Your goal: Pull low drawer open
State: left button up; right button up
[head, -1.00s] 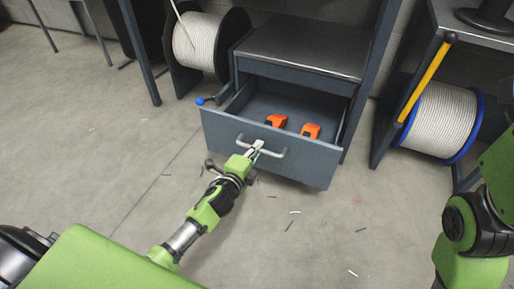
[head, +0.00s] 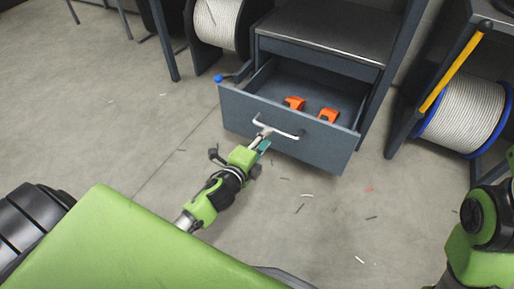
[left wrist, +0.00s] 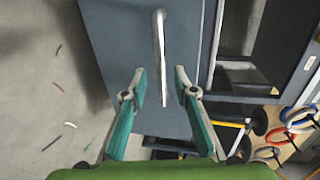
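The low drawer (head: 290,139) is a dark blue-grey box that stands pulled well out of its cabinet (head: 320,35). Its pale bar handle (head: 283,132) runs across the front. My left gripper (head: 265,134) is at the handle's left part in the head view. In the left wrist view the two teal fingers (left wrist: 160,74) are apart, one on each side of the handle (left wrist: 158,40), with gaps showing on both sides. The drawer front (left wrist: 115,50) fills the middle of that view. My right gripper is out of view; only part of that arm shows at the right.
Two orange items (head: 294,103) lie in the drawer. A cable spool (head: 214,22) stands left of the cabinet and a blue-rimmed spool (head: 464,117) to the right, behind a yellow bar (head: 450,72). Small scraps lie on the otherwise clear floor (head: 110,130).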

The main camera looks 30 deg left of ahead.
pick_arm(q)
jog(key=v, duration=0.5)
jog(key=shift+s+r, duration=0.1)
jog(key=shift+s, duration=0.3)
